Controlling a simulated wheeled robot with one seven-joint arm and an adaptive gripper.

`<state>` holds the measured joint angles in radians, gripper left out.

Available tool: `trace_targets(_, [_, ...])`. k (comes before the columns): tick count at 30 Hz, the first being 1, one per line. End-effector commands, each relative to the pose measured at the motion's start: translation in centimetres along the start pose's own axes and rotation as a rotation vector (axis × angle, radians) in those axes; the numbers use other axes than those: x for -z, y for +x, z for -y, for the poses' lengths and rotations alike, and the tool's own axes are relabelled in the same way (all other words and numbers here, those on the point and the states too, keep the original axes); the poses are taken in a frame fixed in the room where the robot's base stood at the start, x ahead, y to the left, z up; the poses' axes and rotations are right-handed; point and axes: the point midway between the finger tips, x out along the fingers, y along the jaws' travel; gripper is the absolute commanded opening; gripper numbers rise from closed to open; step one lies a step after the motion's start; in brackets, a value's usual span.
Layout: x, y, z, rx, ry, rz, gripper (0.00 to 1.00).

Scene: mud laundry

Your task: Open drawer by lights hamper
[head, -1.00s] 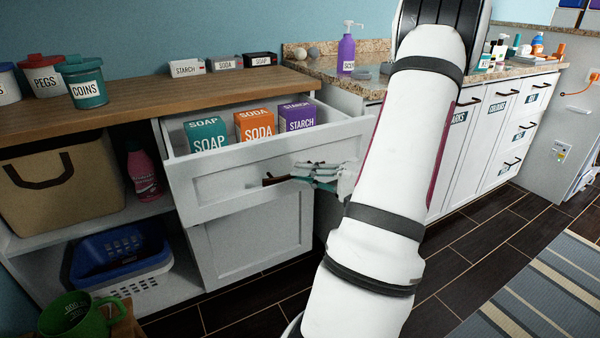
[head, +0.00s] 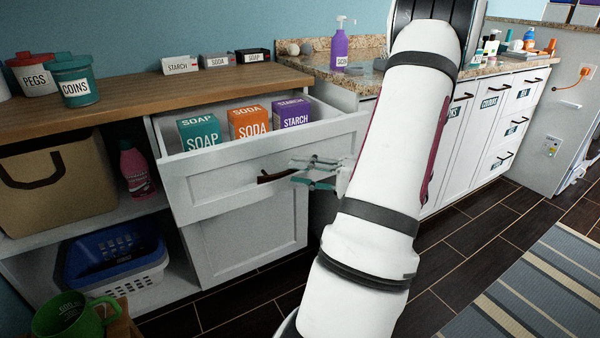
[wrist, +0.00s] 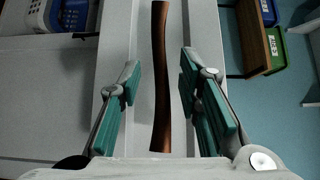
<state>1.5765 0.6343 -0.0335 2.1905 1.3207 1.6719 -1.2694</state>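A white drawer (head: 215,179) stands pulled out below the wooden counter, holding a teal SOAP box (head: 199,132), an orange SODA box (head: 249,124) and a purple STARCH box (head: 291,115). Its dark brown bar handle (head: 276,176) is on the drawer front. My gripper (head: 312,173) is open just in front of the drawer front, to the right of the visible handle end. In the wrist view the handle (wrist: 160,85) runs lengthwise between the two teal finger pads of my gripper (wrist: 159,80), with gaps on both sides. No label reading lights is legible.
A closed white door (head: 246,235) is below the drawer. A tan hamper (head: 55,190), a pink bottle (head: 136,168) and a blue basket (head: 110,252) occupy the left shelves. A green mug (head: 68,318) stands at lower left. Dark floor (head: 480,240) is clear at right.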

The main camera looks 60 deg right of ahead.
Motion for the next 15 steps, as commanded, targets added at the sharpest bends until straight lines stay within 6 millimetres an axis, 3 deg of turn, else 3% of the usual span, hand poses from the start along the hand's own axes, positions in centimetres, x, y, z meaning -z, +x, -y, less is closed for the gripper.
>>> trace_targets(15, [0.1,-9.5,-0.1,-0.002,0.000,-0.004,0.32])
